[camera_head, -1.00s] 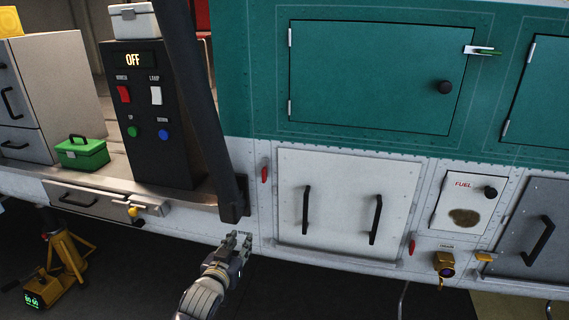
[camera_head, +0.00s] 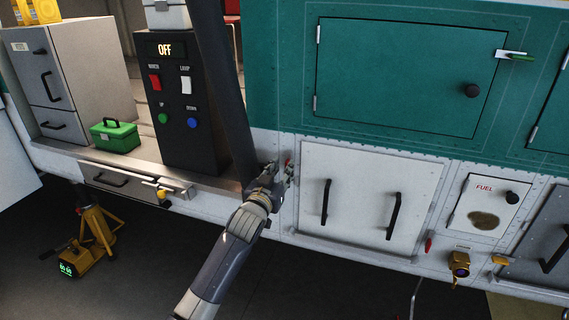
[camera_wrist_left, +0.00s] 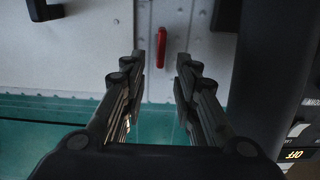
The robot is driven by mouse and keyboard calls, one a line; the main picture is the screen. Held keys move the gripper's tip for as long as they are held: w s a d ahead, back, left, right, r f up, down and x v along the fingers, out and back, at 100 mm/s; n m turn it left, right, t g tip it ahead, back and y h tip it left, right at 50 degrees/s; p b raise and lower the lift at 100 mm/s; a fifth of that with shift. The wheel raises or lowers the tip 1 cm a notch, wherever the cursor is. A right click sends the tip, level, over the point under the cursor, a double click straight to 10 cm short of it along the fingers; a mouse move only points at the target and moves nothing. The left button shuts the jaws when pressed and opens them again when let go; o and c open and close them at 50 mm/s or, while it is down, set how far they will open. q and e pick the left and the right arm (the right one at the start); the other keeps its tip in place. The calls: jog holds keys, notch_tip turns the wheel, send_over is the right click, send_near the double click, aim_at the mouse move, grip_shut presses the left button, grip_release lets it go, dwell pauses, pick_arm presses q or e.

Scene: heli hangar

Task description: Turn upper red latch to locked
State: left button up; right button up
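The upper red latch (camera_head: 288,162) is on the white panel left of the two-handled door, partly hidden by my left gripper (camera_head: 279,174) in the head view. In the left wrist view the red latch (camera_wrist_left: 161,47) stands upright, lengthwise along the gap between the fingertips. My left gripper (camera_wrist_left: 160,65) is open, with one finger on each side of the latch and a gap to each. Whether the fingertips reach past its surface, I cannot tell. My right gripper is not in view.
A black post (camera_head: 224,95) rises close to the left of my gripper. The white door (camera_head: 365,185) with two black handles is just right. A second red latch (camera_head: 428,245) sits lower right, near a brass fitting (camera_head: 459,262). A black switch panel (camera_head: 180,140) stands left.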

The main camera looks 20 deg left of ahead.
pick_arm(q)
jog(key=shift+w+d, duration=0.1)
jog(key=shift+w, duration=1.2)
grip_shut()
